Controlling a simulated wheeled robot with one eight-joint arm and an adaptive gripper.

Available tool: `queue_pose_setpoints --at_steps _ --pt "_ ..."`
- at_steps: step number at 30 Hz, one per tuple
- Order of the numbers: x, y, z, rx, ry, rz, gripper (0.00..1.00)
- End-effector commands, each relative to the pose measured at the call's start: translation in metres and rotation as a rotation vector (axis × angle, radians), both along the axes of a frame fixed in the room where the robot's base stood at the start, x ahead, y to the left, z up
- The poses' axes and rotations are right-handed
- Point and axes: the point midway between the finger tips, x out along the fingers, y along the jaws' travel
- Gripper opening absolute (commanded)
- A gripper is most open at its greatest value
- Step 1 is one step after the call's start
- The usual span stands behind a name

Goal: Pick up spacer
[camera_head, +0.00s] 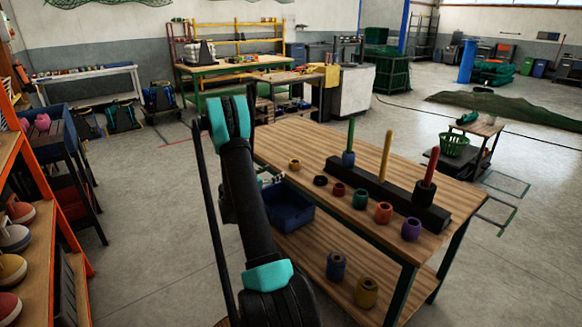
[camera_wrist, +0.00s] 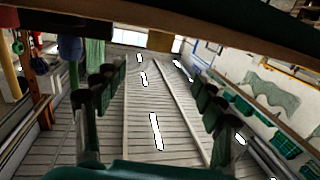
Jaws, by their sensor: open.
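Several small ring-shaped pieces that look like spacers stand in a row on the wooden table: yellow (camera_head: 294,164), black (camera_head: 320,181), red (camera_head: 338,189), green (camera_head: 360,201), orange (camera_head: 383,212) and purple (camera_head: 411,228). A black peg rack (camera_head: 385,186) behind them has green, yellow and red pegs. A blue piece (camera_head: 348,159) is around the green peg and a black one (camera_head: 424,195) around the red peg. My gripper (camera_wrist: 152,88) is open and empty in the wrist view, its fingers apart against the slatted ceiling. In the head view I cannot make out its fingers; my arm stands left of the table.
The table's lower shelf (camera_head: 318,262) holds a blue-grey piece (camera_head: 337,266) and a yellow one (camera_head: 367,292). A blue bin (camera_head: 287,208) is at its left end. An orange-framed shelf (camera_head: 40,225) stands at far left. Floor between them is clear.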

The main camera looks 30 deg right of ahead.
Motion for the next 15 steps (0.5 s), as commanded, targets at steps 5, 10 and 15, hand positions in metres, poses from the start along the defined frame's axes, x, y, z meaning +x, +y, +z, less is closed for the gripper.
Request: queue_pose_setpoints --at_steps 5,10,15 --pt "0.009 -0.037 -0.002 0.001 0.001 -0.004 0.7" --pt "0.018 -0.067 -0.004 0.001 0.001 -0.002 0.7" --pt "0.025 -0.088 -0.005 0.0 0.002 -0.001 0.7"
